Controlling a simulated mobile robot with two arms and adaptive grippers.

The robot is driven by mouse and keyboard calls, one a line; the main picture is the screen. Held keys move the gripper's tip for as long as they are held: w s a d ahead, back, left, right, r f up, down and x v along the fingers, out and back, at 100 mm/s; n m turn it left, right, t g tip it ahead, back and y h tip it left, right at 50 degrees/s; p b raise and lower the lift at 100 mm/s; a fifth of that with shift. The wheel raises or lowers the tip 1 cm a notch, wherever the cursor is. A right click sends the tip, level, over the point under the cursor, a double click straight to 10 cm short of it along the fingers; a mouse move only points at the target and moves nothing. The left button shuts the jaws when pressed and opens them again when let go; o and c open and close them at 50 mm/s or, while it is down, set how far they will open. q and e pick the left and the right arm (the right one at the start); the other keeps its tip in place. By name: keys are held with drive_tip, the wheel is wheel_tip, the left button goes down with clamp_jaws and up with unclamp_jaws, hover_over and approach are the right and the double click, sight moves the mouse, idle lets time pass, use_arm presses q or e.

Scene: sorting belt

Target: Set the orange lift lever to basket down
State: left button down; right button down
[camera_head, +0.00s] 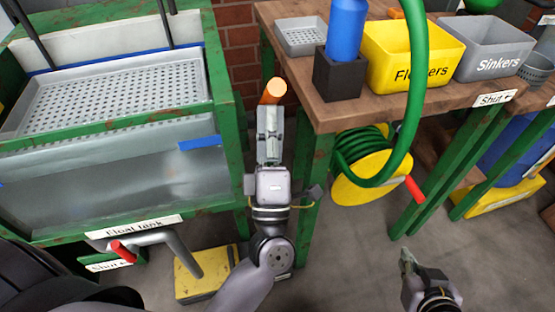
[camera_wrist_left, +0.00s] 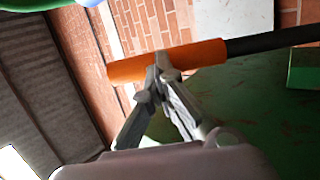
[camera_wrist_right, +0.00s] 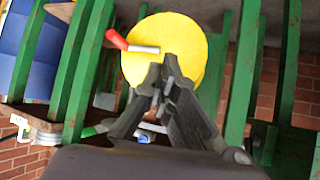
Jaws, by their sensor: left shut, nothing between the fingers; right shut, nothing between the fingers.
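The orange lift lever (camera_head: 272,92) shows its round handle end just beyond my left gripper (camera_head: 270,115) in the head view. In the left wrist view the lever's orange grip (camera_wrist_left: 165,62) sits on a black rod (camera_wrist_left: 275,39), and the shut fingertips of my left gripper (camera_wrist_left: 160,72) overlap it. I cannot tell whether they touch it; nothing is between the fingers. My right gripper (camera_head: 406,258) is low at the lower right, shut and empty; in its wrist view (camera_wrist_right: 165,75) its fingers point toward the yellow hose reel (camera_wrist_right: 185,55).
The float tank (camera_head: 100,215) with a perforated basket (camera_head: 120,98) stands left. A wooden bench (camera_head: 300,103) with yellow (camera_head: 412,55) and grey (camera_head: 492,50) bins stands right. A hose reel (camera_head: 352,190) with a red handle hangs below it. Open floor lies around my right gripper.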

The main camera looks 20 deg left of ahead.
use_arm(q)
drive_tip(key=r+p, duration=0.1)
drive_tip(key=p, duration=0.1)
drive_tip(key=w+a+p, duration=0.1)
drive_tip(key=shift+w+r+g+p, duration=0.1)
drive_tip(key=shift+r+g+p, duration=0.3)
drive_tip(key=shift+w+n+p, duration=0.1)
drive_tip(key=shift+n+p, duration=0.2)
use_arm(e)
drive_tip(key=s+d+f+g, duration=0.1)
drive_tip(key=s+f+g, duration=0.1)
drive_tip(key=s, duration=0.3)
drive_tip(key=s+d+f+g+h, duration=0.1)
drive_tip(key=s+d+f+g, duration=0.1)
drive_tip(key=s+g, duration=0.2)
drive_tip(key=shift+s+d+f+g+h, duration=0.3)
drive_tip(key=shift+s+f+g, duration=0.1)
drive_tip(key=shift+s, duration=0.5)
